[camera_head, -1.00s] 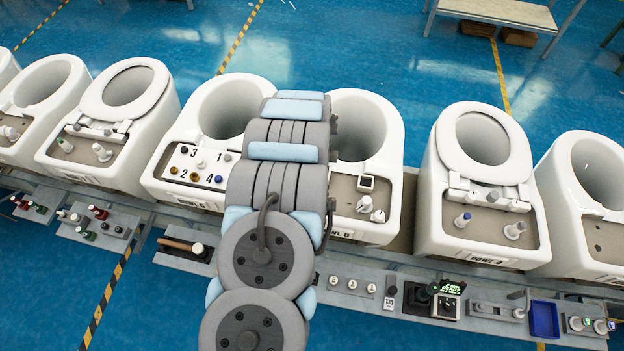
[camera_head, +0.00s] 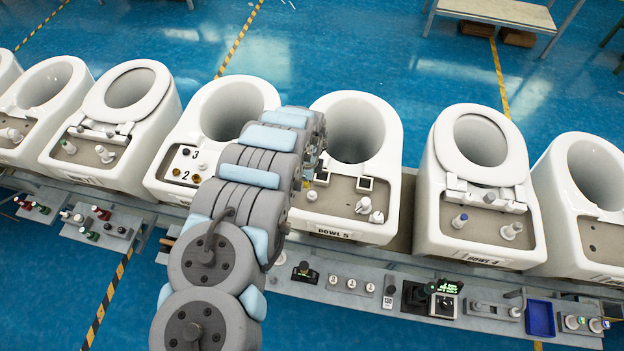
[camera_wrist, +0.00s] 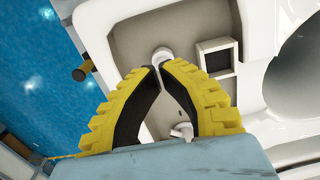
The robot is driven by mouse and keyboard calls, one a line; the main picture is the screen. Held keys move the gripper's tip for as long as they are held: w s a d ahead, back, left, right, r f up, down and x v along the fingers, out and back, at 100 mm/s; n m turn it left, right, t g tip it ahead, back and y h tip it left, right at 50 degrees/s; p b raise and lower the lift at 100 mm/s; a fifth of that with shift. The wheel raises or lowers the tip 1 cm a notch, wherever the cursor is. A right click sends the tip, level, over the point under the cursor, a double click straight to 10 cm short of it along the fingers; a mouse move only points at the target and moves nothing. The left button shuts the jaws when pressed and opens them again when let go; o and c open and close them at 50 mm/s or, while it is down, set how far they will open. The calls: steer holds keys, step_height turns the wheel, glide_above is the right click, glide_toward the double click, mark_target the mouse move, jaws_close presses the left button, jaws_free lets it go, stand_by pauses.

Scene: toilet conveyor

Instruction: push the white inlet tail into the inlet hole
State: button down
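Bowl 5 (camera_head: 340,232) is white, with a grey-brown deck. A white round fitting (camera_head: 311,195) stands at the left of its deck, and it also shows in the wrist view (camera_wrist: 162,55); it looks like the inlet tail. My gripper (camera_wrist: 159,67) has yellow ribbed fingers with black pads. The tips meet right at this fitting, with nothing visibly gripped between them. Whether they touch it is unclear. The inlet hole is not visible, and I cannot tell how deep the fitting sits. In the head view my arm mostly hides the gripper.
Two square frames (camera_head: 366,184) and white fittings (camera_head: 363,204) occupy the same deck. Bowl 6 (camera_head: 190,123) stands left, partly behind my arm; bowl 4 (camera_head: 437,225) stands right. A rail holds several parts and a lit green display (camera_head: 446,286) in front.

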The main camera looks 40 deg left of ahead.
mark_target(312, 193)
steer(key=m, duration=0.4)
steer(key=shift+w+d+r, duration=0.2)
steer(key=shift+w+d, duration=0.05)
steer(key=shift+d, duration=0.15)
steer(key=m, duration=0.3)
steer(key=shift+w+d+p, duration=0.2)
steer(key=shift+d+p, duration=0.1)
steer(key=shift+d, duration=0.1)
steer(key=shift+f+b, duration=2.55)
steer(key=shift+f, duration=0.4)
steer(key=shift+f, duration=0.4)
steer(key=shift+r, duration=0.1)
step_height(312, 193, up, 3)
steer(key=shift+p, duration=1.1)
step_height(312, 193, up, 12)
